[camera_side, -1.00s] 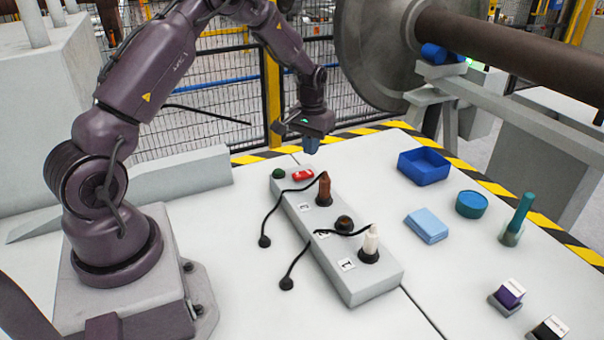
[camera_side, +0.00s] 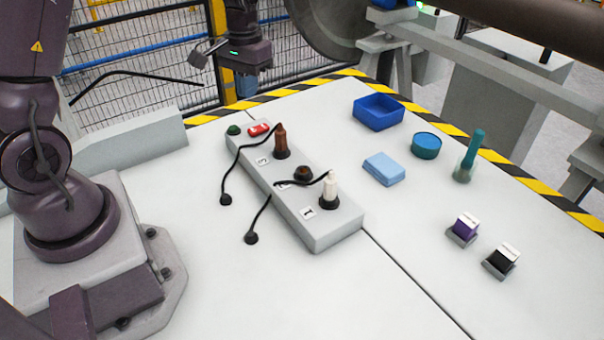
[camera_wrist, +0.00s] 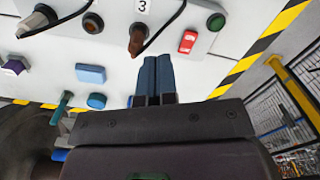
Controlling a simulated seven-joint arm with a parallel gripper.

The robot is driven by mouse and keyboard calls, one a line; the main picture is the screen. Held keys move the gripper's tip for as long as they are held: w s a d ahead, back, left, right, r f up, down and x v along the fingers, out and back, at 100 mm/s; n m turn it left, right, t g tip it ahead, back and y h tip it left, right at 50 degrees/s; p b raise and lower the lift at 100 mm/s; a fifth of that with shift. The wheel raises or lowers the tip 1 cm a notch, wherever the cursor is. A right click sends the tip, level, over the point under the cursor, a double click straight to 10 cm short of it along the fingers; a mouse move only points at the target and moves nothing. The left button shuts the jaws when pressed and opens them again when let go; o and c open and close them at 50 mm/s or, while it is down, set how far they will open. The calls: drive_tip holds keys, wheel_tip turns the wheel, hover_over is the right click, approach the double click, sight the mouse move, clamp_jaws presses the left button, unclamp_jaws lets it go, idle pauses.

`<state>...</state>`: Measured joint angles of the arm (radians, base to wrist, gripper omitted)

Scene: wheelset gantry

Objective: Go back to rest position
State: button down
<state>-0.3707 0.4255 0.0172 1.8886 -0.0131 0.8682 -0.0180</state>
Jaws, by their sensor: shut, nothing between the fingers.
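My gripper (camera_side: 247,84) is at the top of the side view, above the far edge of the white table, clear of everything on it. In the wrist view its two blue fingers (camera_wrist: 157,78) lie together, shut and empty. The grey socket block (camera_side: 318,232) lies below and in front of it. The block bears a brown plug (camera_side: 281,142), a white plug (camera_side: 329,190), a dark round socket (camera_side: 303,174), a red switch (camera_side: 259,129) and a green button (camera_side: 234,130).
Right of the block are a blue tray (camera_side: 378,113), a light blue sponge (camera_side: 384,169), a round teal tin (camera_side: 426,146), a teal-handled tool (camera_side: 470,155), a purple block (camera_side: 465,228) and a black block (camera_side: 503,258). A mesh fence (camera_side: 130,85) stands behind.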

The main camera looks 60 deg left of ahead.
drive_tip(key=s+d+r+m+t, duration=0.4)
drive_tip(key=s+d+r+t, duration=0.2)
drive_tip(key=s+d+r, duration=0.8)
drive_tip(key=shift+s+d+r+m, duration=0.15)
drive_tip(key=shift+s+r+m, duration=0.25)
drive_tip(key=shift+s+r, duration=0.4)
drive_tip(key=shift+s+f, duration=0.1)
drive_tip(key=shift+f, duration=0.05)
drive_tip(key=w+a+f+n+g, duration=0.6)
drive_tip(key=w+a+f, duration=1.45)
drive_tip(key=w, duration=0.25)
drive_tip(key=shift+w+a+f, duration=0.1)
drive_tip(key=shift+a+f, duration=0.05)
drive_tip(key=shift+f, duration=1.35)
drive_tip(key=shift+w+a+f, duration=0.1)
drive_tip(key=shift+f, duration=1.35)
